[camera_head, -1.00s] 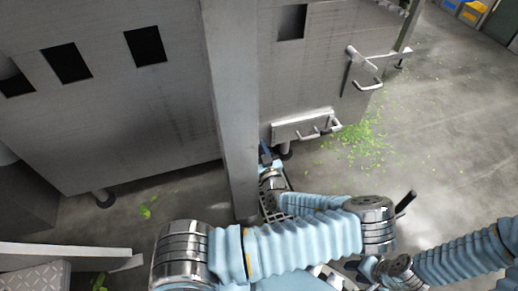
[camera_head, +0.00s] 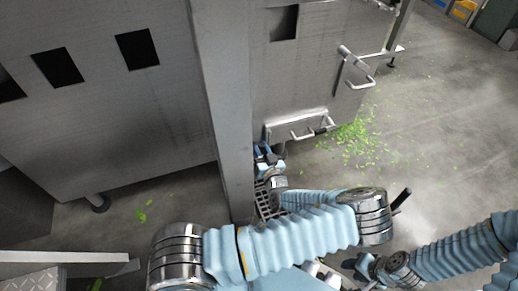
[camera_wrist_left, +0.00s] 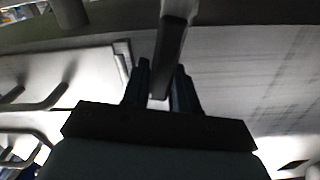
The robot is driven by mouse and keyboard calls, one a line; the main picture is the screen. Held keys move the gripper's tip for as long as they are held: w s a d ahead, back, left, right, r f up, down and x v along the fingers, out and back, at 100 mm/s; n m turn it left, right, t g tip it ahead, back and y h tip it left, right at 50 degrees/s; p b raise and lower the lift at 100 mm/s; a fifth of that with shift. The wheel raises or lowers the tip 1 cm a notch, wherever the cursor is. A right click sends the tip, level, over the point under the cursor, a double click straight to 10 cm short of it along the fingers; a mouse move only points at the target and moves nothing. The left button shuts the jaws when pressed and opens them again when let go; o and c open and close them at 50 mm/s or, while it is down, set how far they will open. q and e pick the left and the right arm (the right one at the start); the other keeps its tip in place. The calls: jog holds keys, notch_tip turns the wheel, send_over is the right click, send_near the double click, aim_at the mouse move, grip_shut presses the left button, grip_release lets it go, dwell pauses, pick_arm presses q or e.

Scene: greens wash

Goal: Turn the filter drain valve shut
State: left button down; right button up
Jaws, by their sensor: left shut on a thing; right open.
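My left gripper (camera_head: 265,153) is low beside the grey upright post, near the lower edge of the steel machine. In the left wrist view its two dark fingers (camera_wrist_left: 163,88) stand on either side of a grey metal bar (camera_wrist_left: 174,40), which looks like the drain valve's lever. The gripper is shut on this bar. The valve body cannot be made out, and the lever is too small to tell in the head view. My right gripper (camera_head: 362,266) is at the bottom, small and dark, away from the machine; it is open.
The grey post (camera_head: 222,110) stands close beside my left forearm. A low panel with handles (camera_head: 300,126) and a latch handle (camera_head: 358,75) stick out from the machine. Green leaf scraps (camera_head: 355,140) lie on the floor.

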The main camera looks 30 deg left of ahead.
pick_arm(q)
jog(key=c, duration=1)
grip_release()
jog(key=shift+o, duration=0.2)
